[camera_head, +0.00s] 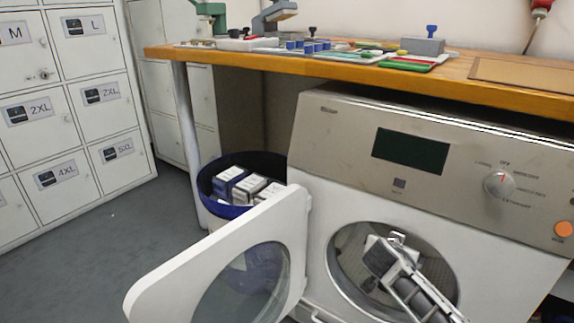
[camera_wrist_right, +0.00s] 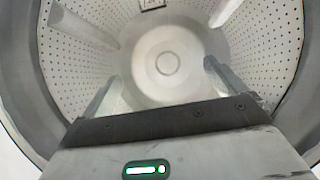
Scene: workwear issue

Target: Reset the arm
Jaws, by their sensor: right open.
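My right gripper (camera_head: 386,250) reaches through the round door opening of the washing machine (camera_head: 345,140). In the right wrist view its two fingers (camera_wrist_right: 158,80) stand wide apart with nothing between them. They point at the back of the perforated metal drum (camera_wrist_right: 265,50). The machine's white door (camera_head: 175,272) with its round window hangs open to the left. A small dark-framed label or object (camera_wrist_right: 152,4) shows at the top edge of the wrist view; I cannot tell what it is. My left gripper is in neither view.
A blue-rimmed bin (camera_head: 207,176) with several white boxes stands behind the open door. A wooden worktop (camera_head: 460,80) with trays and small tools runs above the machine. Grey lockers (camera_head: 55,125) line the left wall. The floor (camera_head: 90,255) at left is clear.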

